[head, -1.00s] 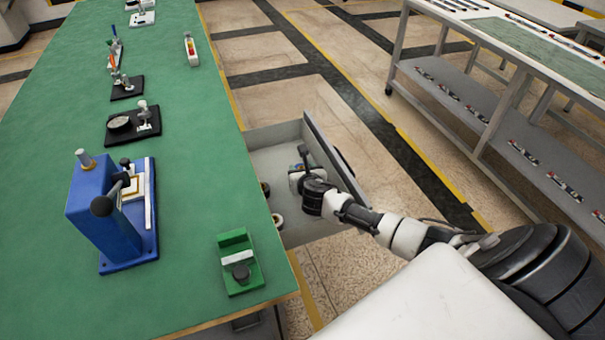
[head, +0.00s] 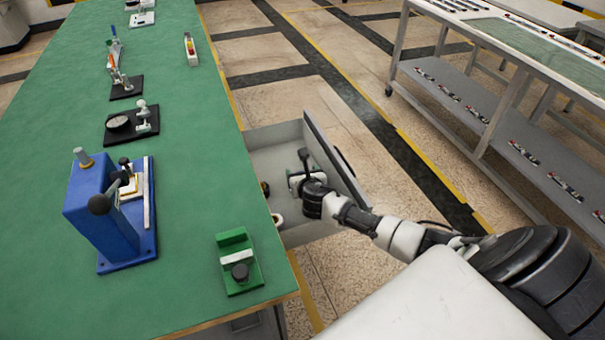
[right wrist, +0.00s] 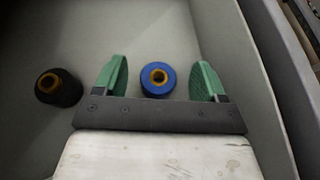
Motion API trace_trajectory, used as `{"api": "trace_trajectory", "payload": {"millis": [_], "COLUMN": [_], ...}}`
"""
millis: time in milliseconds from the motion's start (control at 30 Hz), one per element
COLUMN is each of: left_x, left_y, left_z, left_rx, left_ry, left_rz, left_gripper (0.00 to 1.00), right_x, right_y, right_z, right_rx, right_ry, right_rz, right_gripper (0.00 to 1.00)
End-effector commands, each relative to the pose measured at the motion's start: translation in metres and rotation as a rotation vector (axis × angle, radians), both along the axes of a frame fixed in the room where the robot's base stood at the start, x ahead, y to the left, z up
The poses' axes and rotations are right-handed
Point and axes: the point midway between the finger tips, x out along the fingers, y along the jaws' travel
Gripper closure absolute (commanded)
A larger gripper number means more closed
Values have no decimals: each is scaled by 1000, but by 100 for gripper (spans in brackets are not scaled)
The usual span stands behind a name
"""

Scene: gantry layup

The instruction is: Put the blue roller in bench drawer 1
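My right gripper (right wrist: 157,75) is open, with one green finger on each side of the roller and a visible gap on both sides. In the head view my right gripper (head: 301,180) is down inside the drawer, near its front panel, and the blue roller is hidden there. I cannot read a drawer number. My left gripper is not in view.
A black roller (right wrist: 58,87) lies in the drawer left of my gripper. The green-topped bench (head: 190,200) carries a blue press (head: 100,215), a green fixture (head: 239,262) and black-based tools. A shelved table (head: 480,110) stands right, across open floor.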

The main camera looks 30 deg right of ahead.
Motion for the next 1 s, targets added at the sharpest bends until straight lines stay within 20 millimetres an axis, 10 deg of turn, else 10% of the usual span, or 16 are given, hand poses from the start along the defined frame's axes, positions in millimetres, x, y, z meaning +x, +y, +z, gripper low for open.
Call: {"api": "trace_trajectory", "payload": {"millis": [367, 1000], "left_x": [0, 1], "left_y": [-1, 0], "left_z": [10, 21], "left_rx": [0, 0], "left_ry": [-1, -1], "left_rz": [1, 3], "left_gripper": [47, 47], "right_x": [0, -65], "right_y": [1, 26], "right_z": [15, 40], "right_rx": [1, 0], "right_ry": [0, 1], "right_rz": [2, 1], "right_gripper": [29, 29]}}
